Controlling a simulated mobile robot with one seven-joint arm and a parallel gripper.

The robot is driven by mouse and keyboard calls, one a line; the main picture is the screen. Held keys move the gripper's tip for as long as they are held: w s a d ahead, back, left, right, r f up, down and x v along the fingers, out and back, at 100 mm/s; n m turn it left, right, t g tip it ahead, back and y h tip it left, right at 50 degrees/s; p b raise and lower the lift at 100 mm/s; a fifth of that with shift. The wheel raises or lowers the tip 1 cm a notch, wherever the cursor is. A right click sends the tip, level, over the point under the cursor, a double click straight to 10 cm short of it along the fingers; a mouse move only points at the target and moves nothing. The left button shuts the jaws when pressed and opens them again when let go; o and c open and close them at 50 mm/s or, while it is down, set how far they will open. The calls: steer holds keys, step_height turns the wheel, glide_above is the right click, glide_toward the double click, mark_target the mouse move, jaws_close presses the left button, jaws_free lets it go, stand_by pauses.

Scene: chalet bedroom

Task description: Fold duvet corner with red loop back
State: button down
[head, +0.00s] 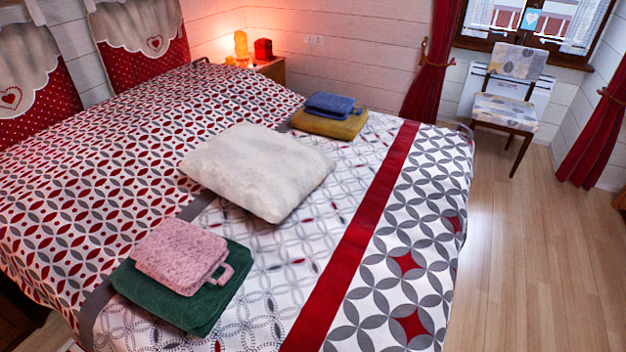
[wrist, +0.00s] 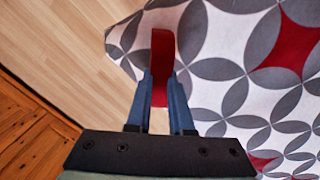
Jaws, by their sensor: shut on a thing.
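The duvet (head: 385,270), patterned in white, grey and red, covers the bed in the head view. Its edge with grey petals and red diamonds also fills the right of the wrist view (wrist: 235,40). The red loop (wrist: 162,48) is a flat red strip beside the duvet's edge in the wrist view. My gripper (wrist: 161,82), with two blue fingers, is shut on the red loop, one finger on each side of it. The loop's attachment to the fabric is not clear. The gripper and red loop do not show in the head view.
A white pillow (head: 260,170), a pink folded item (head: 172,254) on a green one (head: 222,298), and a blue one (head: 335,105) on a mustard one (head: 318,124) lie on the bed. A chair (head: 510,90) stands far right. The floor (head: 540,240) right of the bed is clear.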

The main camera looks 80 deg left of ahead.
steer(key=shift+a+r, duration=0.3)
steer(key=shift+r, duration=0.1)
steer(key=shift+f, duration=0.1)
steer(key=shift+s+a+r+h+p, duration=0.15)
steer(key=shift+a+r+h+p, duration=0.4)
steer(key=shift+a+r+h, duration=0.3)
steer(key=shift+a+f, duration=0.15)
steer(key=shift+s+a+r+h, duration=0.15)
steer(key=shift+a+r+h, duration=0.05)
steer(key=shift+a+h, duration=0.35)
steer(key=shift+s+a+r+h, duration=0.1)
steer(key=shift+a+r+h, duration=0.1)
steer(key=shift+a+h, duration=0.3)
steer(key=shift+b, duration=0.35)
